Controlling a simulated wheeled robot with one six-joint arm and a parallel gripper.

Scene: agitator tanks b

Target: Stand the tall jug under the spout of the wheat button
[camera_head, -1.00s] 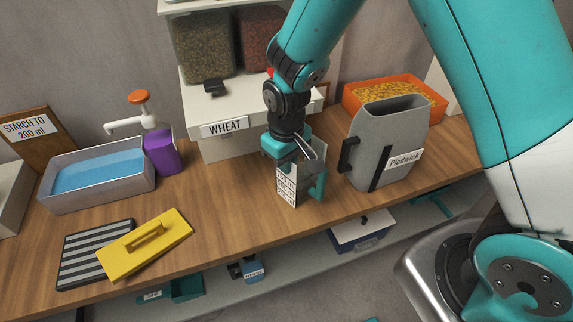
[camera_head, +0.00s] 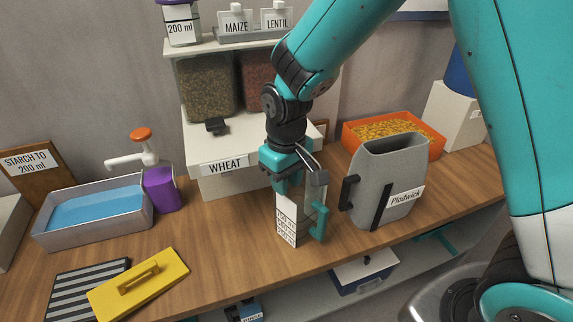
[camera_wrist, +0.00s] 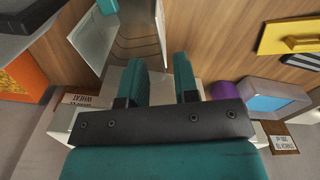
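The tall jug (camera_head: 288,225) is narrow and white, with printed marks and a teal handle (camera_head: 320,223). It stands upright on the bench, to the front right of the white WHEAT base (camera_head: 230,187). In the wrist view its side (camera_wrist: 137,28) shows above the fingers. My gripper (camera_head: 290,187) is at the jug's top. Its teal fingers (camera_wrist: 161,68) are apart, with a visible gap; where they touch the jug, if at all, is unclear. A black part (camera_head: 216,127), perhaps the spout, sits on the wheat dispenser, left of the jug.
A grey Piedwick jug (camera_head: 380,180) stands close right, an orange tray (camera_head: 420,140) of yellow pieces behind it. At left are a blue-filled basin (camera_head: 95,208), a purple pump bottle (camera_head: 162,190), a yellow float (camera_head: 165,283) and a striped mat (camera_head: 75,290). Bench between float and jug is clear.

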